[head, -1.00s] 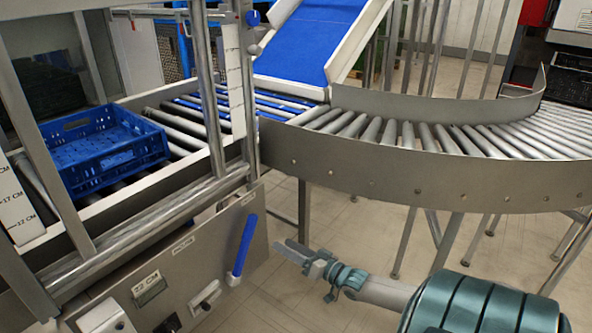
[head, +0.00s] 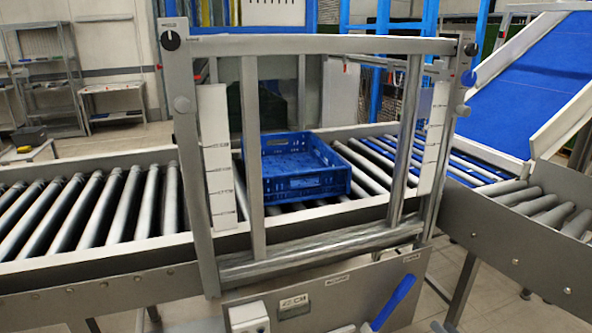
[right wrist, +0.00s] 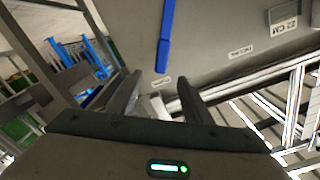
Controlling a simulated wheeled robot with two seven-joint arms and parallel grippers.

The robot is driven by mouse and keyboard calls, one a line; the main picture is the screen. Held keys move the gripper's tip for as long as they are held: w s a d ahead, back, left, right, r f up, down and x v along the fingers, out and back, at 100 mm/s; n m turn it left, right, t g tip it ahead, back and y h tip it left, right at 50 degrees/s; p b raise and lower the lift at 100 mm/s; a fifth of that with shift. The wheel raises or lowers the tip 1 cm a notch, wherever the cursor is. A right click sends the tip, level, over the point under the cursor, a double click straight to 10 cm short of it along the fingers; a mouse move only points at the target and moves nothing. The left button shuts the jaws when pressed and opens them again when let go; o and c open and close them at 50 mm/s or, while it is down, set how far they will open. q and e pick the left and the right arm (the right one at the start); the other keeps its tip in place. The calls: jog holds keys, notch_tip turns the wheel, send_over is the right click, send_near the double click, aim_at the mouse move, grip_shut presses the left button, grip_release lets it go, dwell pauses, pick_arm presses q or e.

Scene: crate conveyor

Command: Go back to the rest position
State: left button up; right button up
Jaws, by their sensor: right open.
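In the head view the same lever (head: 395,303) is at the bottom, right of the middle.
A blue crate (head: 305,186) sits on the rollers behind a metal frame (head: 300,45). The roller conveyor (head: 85,210) runs left; a curved side wall (head: 525,245) stands at right. A blue sloped belt (head: 530,75) rises at back right.

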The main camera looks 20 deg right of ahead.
jog(key=s+a+f+n+g+p, duration=0.1)
jog(key=s+a+f+g, duration=0.2)
jog(key=s+a+f, duration=0.5)
jog(key=s+a+f+n+g+p, duration=0.1)
jog(key=a+f+n+g+p, duration=0.2)
jog(key=f, duration=1)
pick_arm(q)
jog(key=w+d+t, duration=0.1)
jog(key=w+d+t+p, duration=0.1)
jog(key=d, duration=0.1)
jog(key=shift+w+f+t+h, duration=0.35)
jog(key=shift+w+t+h, duration=0.05)
pick_arm(e)
jog(key=s+a+f+n+g, duration=0.1)
jog(key=s+a+f, duration=0.3)
jog(key=a, duration=0.4)
jog(key=s+a+f+n+g, duration=0.1)
jog(key=s+a+f+g, duration=0.2)
jog(key=s+a+f, duration=0.2)
jog(key=s+a+f+n+g, duration=0.1)
jog(key=s+a+f, duration=0.4)
jog(key=a, duration=0.6)
jog(key=shift+s+a+f+n+g, duration=0.15)
jog(key=shift+s+a+n+g, duration=0.25)
jog(key=shift+s+g, duration=0.45)
pick_arm(q)
jog(key=shift+w+d, duration=0.1)
pick_arm(e)
jog(key=shift+d, duration=0.1)
